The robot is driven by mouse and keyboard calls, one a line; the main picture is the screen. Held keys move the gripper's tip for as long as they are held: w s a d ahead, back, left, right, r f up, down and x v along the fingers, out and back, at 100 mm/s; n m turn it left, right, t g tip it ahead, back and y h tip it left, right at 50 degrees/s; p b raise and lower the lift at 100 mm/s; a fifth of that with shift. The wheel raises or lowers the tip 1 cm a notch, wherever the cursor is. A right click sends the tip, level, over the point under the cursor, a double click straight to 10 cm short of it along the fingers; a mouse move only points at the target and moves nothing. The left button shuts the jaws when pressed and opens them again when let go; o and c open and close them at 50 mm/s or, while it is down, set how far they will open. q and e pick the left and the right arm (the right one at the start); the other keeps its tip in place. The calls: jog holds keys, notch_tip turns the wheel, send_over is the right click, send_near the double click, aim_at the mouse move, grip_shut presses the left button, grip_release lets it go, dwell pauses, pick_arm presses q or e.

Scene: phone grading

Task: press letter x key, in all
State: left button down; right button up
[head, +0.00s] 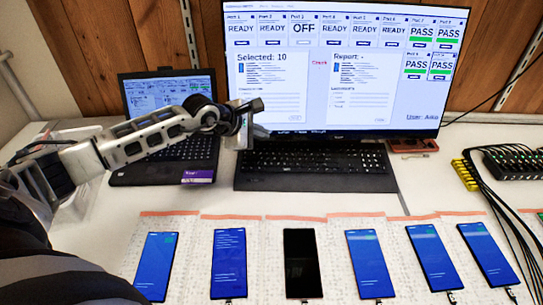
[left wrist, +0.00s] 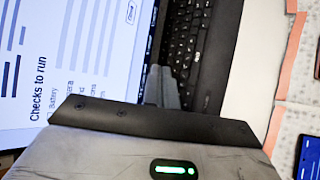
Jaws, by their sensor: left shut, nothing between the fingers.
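A black keyboard (head: 318,168) lies on the white table below the large monitor (head: 345,70). Single key letters, including x, are too small to read. My left gripper (head: 247,128) is shut and empty. It hangs over the upper left end of the keyboard, by the monitor's lower left corner. In the left wrist view its shut fingers (left wrist: 163,88) point toward the keyboard (left wrist: 222,50), with the monitor (left wrist: 60,55) to the left. I cannot tell whether the fingertips touch anything. My right gripper is not in view.
An open laptop (head: 165,110) stands left of the keyboard, under my left arm. Several phones lie in a row on pale mats along the front, one with a dark screen (head: 302,262). A cabled hub (head: 515,160) sits at the right. The monitor reads "Selected: 10" and "Report: -".

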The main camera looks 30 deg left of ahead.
aim_at(266, 165)
pick_arm(q)
jog(key=shift+s, duration=0.1)
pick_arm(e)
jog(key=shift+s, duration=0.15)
